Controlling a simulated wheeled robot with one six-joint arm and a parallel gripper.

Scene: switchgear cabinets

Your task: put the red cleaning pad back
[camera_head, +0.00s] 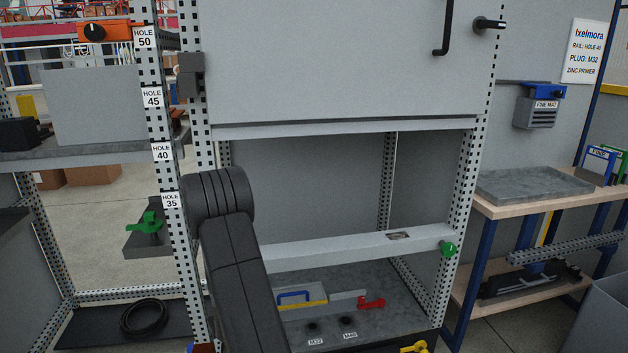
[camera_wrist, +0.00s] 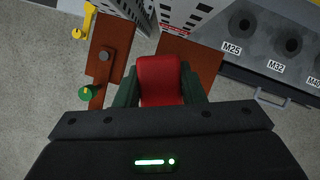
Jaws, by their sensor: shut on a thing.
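In the wrist view my gripper (camera_wrist: 160,88) is shut on the red cleaning pad (camera_wrist: 160,78), which sits between its two dark green fingers. Brown flat surfaces lie beyond and beside the pad, one to the right (camera_wrist: 195,60) and one to the left (camera_wrist: 112,38). I cannot tell whether the pad touches them. In the head view my arm reaches down past the cabinet's left post, and the gripper and pad are hidden.
A grey shelf edge with holes marked M25 and M32 (camera_wrist: 276,66) is close on the right. A green knob (camera_wrist: 86,93) and a yellow knob (camera_wrist: 78,34) stand at left. The white rail (camera_head: 350,245) spans the open cabinet. Perforated posts (camera_head: 178,215) flank my arm.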

